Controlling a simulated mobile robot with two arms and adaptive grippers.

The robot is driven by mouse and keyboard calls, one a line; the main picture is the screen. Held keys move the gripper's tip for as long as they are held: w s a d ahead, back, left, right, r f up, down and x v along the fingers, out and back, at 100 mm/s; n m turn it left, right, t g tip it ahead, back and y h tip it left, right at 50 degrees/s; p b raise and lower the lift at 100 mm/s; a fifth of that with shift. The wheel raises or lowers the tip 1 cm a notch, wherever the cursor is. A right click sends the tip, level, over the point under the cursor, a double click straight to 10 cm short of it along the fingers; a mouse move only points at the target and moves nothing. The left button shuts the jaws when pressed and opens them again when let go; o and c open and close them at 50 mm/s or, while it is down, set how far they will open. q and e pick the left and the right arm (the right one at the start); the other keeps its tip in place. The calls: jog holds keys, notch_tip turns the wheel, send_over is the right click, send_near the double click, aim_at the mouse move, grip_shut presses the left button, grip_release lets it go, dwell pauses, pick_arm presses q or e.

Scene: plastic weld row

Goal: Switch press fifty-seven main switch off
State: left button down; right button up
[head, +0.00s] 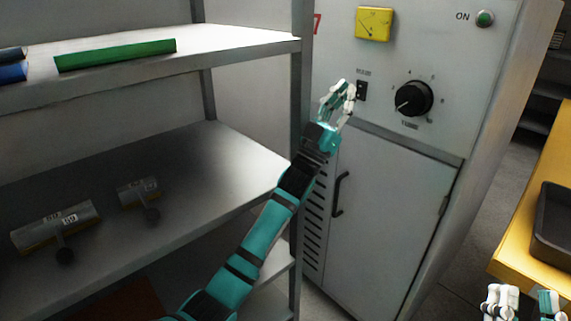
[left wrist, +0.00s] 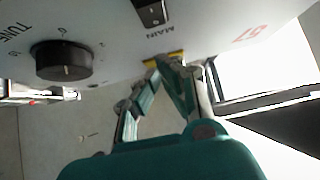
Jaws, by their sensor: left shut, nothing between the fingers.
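The main switch (head: 361,91) is a small black rocker on the grey press front, left of the tune knob. In the left wrist view the switch (left wrist: 152,12) is at the top edge, partly cut off, beside the MAIN label and a red 57 (left wrist: 252,32). Its rocker position is hard to tell. My left gripper (head: 346,90) is shut and empty, just left of the switch in the head view. Its fingertips (left wrist: 172,62) show close to the panel, apart from the switch. My right gripper (head: 523,300) is at the bottom right, cut off by the frame.
A black tune knob (head: 413,99), a yellow meter (head: 374,23) and a green ON lamp (head: 484,18) are on the panel. A metal shelf (head: 230,150) stands close on the left. A black tray (head: 552,222) sits on a yellow table at right.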

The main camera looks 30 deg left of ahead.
pick_arm(q)
jog(key=s+r+p+v, duration=0.1)
jog(key=v, duration=0.9)
jog(key=s+a+r+p+v, duration=0.1)
jog(key=s+r+v, duration=0.1)
jog(key=v, duration=0.8)
pick_arm(e)
jog(key=w+f+g+h, duration=0.2)
jog(key=w+f+g, duration=0.1)
jog(key=f+g, duration=0.4)
notch_tip(320, 180, down, 3)
jog(key=shift+d+r, duration=0.1)
jog(key=shift+d, duration=0.1)
pick_arm(q)
jog(key=shift+f, duration=0.1)
pick_arm(e)
jog(key=shift+w, duration=0.1)
